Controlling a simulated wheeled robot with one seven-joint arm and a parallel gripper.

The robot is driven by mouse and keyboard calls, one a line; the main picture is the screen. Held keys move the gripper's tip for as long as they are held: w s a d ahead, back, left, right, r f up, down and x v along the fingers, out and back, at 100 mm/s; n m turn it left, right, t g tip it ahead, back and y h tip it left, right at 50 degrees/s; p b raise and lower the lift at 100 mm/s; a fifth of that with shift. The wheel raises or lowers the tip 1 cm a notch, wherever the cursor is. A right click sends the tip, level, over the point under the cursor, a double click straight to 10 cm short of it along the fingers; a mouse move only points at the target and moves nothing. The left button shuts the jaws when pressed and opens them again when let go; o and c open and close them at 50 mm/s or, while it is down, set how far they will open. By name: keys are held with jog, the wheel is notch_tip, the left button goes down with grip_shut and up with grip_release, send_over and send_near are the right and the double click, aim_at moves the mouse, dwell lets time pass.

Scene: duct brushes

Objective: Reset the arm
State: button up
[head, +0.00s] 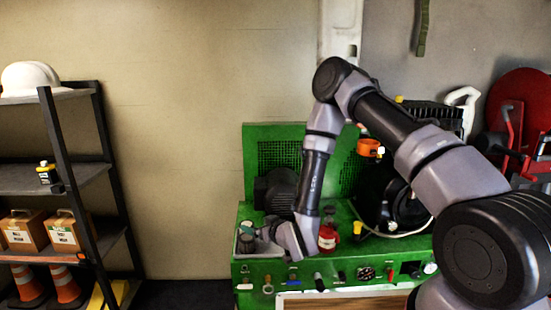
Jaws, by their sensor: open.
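My arm reaches in from the right, bends at a high elbow and comes down over a green machine (250,215). My gripper (256,232) is at the left front corner of the machine's top, over or beside a pale tray (244,250). The jaws are open. A small greenish-grey piece shows at the jaws, too small to name, and I cannot tell whether it touches them. My wrist and gripper hide part of the tray.
A red knob-like part (327,238) stands just right of my wrist. A dark motor (274,190) is behind it. A black round housing (398,203) and orange cup (369,147) lie near my forearm. A dark shelf (70,180) stands left. Open wall space lies between.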

jog(key=w+d+r+m+h, duration=0.1)
jog(key=w+d+r, duration=0.3)
jog(key=r, duration=0.2)
jog(key=w+d+r+m+h, duration=0.1)
jog(key=w+d+r, duration=0.2)
jog(key=r, duration=0.3)
jog(key=s+d+r+m+g+h, duration=0.1)
jog(key=d+r+m+h, duration=0.2)
jog(key=d+r, duration=0.9)
jog(key=s+d+r+m+g+h, duration=0.1)
jog(key=s+d+r, duration=0.3)
jog(key=s+r, duration=0.25)
jog(key=s+d+r+m+g, duration=0.1)
jog(key=s+d+r+m, duration=0.15)
jog(key=s+r, duration=0.35)
jog(key=s+d+r+m, duration=0.1)
jog(key=s+d+r, duration=0.1)
jog(key=s, duration=0.5)
jog(key=s+d+r+m+g, duration=0.1)
jog(key=s+d+r, duration=0.1)
jog(key=s, duration=0.5)
jog(key=shift+d+r, duration=0.35)
jog(key=shift+r, duration=0.45)
